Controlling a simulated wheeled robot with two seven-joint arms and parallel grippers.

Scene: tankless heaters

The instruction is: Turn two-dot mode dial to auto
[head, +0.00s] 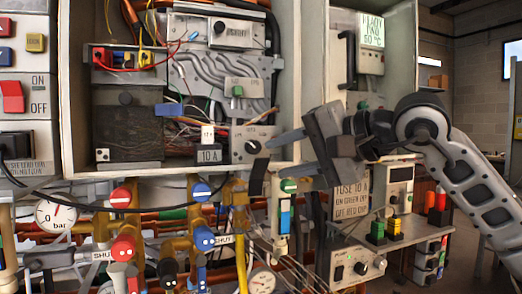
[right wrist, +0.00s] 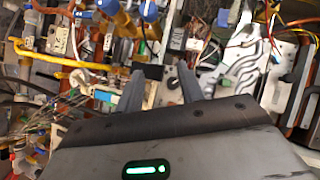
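A black round dial (head: 253,147) sits on a white panel in the lower right of the open cabinet in the head view. Other black dials are at the cabinet top (head: 219,27) and on a grey box (head: 360,268) at the lower right. Dot marks and mode words are too small to read, so I cannot tell which is the two-dot dial. My right gripper (head: 268,156) is open, its fingers pointing left beside the cabinet dial; contact cannot be judged. My left gripper is not in view.
The cabinet wall (head: 312,70) and its open door stand close to my right gripper. Below are pipes with red (head: 122,196) and blue (head: 203,238) valve handles, and a yellow pipe (head: 241,255). A bench with small boxes is at the right.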

